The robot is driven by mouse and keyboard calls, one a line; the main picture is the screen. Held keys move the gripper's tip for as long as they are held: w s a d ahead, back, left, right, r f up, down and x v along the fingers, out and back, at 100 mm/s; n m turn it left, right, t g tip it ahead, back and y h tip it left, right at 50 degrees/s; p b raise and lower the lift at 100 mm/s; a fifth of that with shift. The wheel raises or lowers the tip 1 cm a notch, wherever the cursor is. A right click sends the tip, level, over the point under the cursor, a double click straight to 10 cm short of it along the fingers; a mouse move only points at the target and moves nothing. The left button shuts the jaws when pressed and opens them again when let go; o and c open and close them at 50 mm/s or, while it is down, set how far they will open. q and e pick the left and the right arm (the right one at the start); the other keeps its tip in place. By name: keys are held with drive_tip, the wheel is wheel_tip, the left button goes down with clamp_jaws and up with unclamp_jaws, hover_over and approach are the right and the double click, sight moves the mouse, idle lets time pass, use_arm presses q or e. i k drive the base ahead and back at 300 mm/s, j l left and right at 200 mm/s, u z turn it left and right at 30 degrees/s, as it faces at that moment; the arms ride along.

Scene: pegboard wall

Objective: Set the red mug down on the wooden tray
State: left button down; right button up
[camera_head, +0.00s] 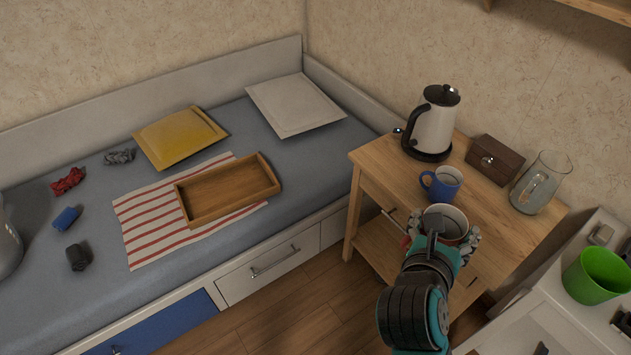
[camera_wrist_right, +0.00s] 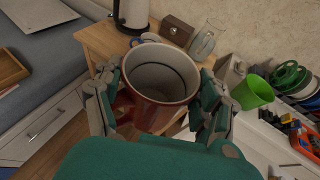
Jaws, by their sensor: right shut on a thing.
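The red mug (camera_head: 446,222) has a pale inside and is over the front of the small wooden table in the head view. My right gripper (camera_head: 440,235) is shut on it. In the right wrist view the red mug (camera_wrist_right: 160,85) sits upright between both fingers of my right gripper (camera_wrist_right: 160,108). I cannot tell whether its base is clear of the tabletop. The wooden tray (camera_head: 228,192) is empty and lies on a red-striped cloth on the bed, to the left. My left gripper is not in view.
The wooden table (camera_head: 511,237) also bears a blue mug (camera_head: 441,184) just behind the red one, a kettle (camera_head: 434,125), a brown box (camera_head: 495,159) and a glass jug (camera_head: 540,183). A green cup (camera_head: 597,276) stands at right. Yellow (camera_head: 179,138) and white cushions (camera_head: 294,104) lie behind the tray.

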sight(245, 183)
drive_tip(key=i+j+u, duration=0.1)
drive_tip(key=u, duration=0.25)
drive_tip(key=i+j+u, duration=0.1)
drive_tip(key=j+u, duration=0.15)
drive_tip(key=u, duration=0.15)
drive_tip(key=i+j+u, duration=0.1)
drive_tip(key=u, duration=0.25)
drive_tip(key=i+j, duration=0.2)
drive_tip(key=i, duration=0.15)
drive_tip(key=i+j, duration=0.15)
drive_tip(key=i, duration=0.25)
